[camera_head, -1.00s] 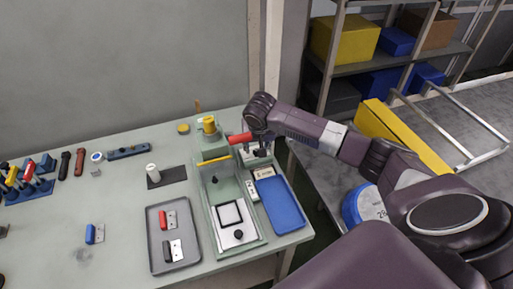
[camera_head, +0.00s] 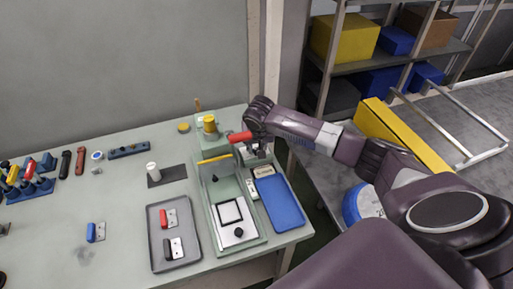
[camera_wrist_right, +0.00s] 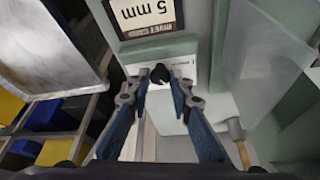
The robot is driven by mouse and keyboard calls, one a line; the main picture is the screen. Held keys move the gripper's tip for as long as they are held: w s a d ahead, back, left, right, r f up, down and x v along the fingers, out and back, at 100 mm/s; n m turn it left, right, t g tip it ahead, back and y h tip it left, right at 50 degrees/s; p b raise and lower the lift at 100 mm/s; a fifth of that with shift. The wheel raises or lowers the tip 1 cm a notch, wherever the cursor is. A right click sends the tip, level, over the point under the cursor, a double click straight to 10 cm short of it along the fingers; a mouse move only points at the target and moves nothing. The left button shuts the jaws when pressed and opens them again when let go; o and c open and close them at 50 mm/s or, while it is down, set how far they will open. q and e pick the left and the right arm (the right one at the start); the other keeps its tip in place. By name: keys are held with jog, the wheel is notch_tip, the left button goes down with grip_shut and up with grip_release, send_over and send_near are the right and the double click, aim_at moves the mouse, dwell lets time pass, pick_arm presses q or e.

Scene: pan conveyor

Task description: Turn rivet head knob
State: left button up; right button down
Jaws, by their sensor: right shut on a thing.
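The black rivet head knob (camera_wrist_right: 158,74) sits on a pale panel in the right wrist view, just below the "5 mm" rivet label (camera_wrist_right: 150,15). My right gripper (camera_wrist_right: 163,82) has its two fingertips on either side of the knob and is shut on it. In the head view the wrist of my right arm is at the back right of the bench, next to the machine with the red handle (camera_head: 240,137). The knob is hidden there behind the wrist. My left gripper is not in view.
A blue tray (camera_head: 282,203) lies at the bench's right edge. A clear-walled fixture (camera_head: 252,240) stands left of it, then a grey tray (camera_head: 158,232) with a red and a black handled part.

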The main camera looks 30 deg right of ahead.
jog(key=shift+s+d+r+n+p, duration=0.1)
jog(key=shift+d+r+n+p, duration=0.05)
jog(key=shift+n+p, duration=0.7)
jog(key=shift+n+t+y+p, duration=0.3)
jog(key=shift+n+y+p, duration=0.25)
jog(key=shift+n, duration=0.2)
jog(key=n+y, duration=0.1)
jog(key=n, duration=0.1)
jog(key=shift+d+n+p, duration=0.15)
jog(key=shift+n+p, duration=0.15)
jog(key=shift+p, duration=0.1)
jog(key=n, duration=0.1)
jog(key=n+y, duration=0.1)
jog(key=shift+d+f+n+b, duration=0.1)
jog(key=shift+f+n+b, duration=0.1)
jog(key=shift+n+b, duration=0.1)
jog(key=shift+d+n+y+b, duration=0.1)
jog(key=shift+n+y+b, duration=0.7)
jog(key=shift+n, duration=0.9)
jog(key=shift+r, duration=0.1)
jog(key=c, duration=1.7)
grip_release()
jog(key=shift+c, duration=0.2)
